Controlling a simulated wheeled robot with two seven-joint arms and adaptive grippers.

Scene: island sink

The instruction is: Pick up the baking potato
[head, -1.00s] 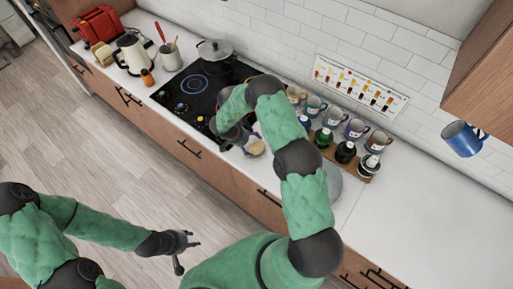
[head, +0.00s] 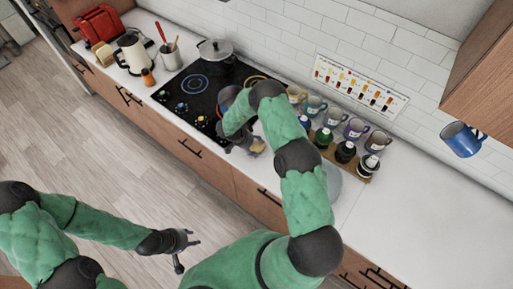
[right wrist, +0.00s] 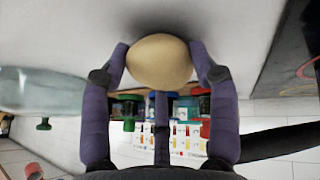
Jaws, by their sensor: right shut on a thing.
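The baking potato (right wrist: 159,61) is tan and oval. In the right wrist view it sits between the two fingers of my right gripper (right wrist: 160,65), which is shut on it. In the head view the potato (head: 257,145) shows small at the front of the white counter, just right of the stove, with my right gripper (head: 248,146) around it and my right arm partly covering the area. I cannot tell whether the potato is touching the counter. My left gripper (head: 188,247) hangs over the floor in front of the cabinets, with its fingers apart and nothing between them.
The black stove (head: 177,94) carries a lidded pot (head: 215,52). Several mugs (head: 356,129) and dark bottles (head: 323,138) stand at the back right of my right gripper. A kettle (head: 134,55) stands far left. The right counter (head: 420,215) is clear.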

